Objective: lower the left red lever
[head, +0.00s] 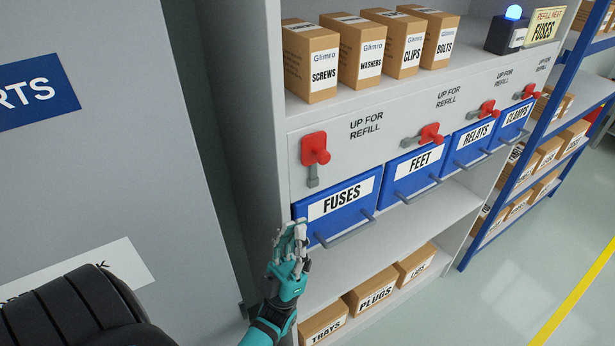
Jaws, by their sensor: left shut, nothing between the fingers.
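The left red lever (315,149) is on the grey panel above the blue FUSES bin (341,206). Its red head is at the top, with a grey stem below it, so it stands upright. My left gripper (291,233) is shut and empty. In the picture it is below and a little left of the lever, by the lower left corner of the FUSES bin, clear of the lever. Whether it touches the bin I cannot tell. My right gripper is not in view.
Several other red levers, such as the one above the FEET bin (430,133), lie sideways along the panel. Bin handles jut out. Cartons (310,62) stand on the shelf above, beside a lit blue beacon (513,12). A grey cabinet (110,160) is at left.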

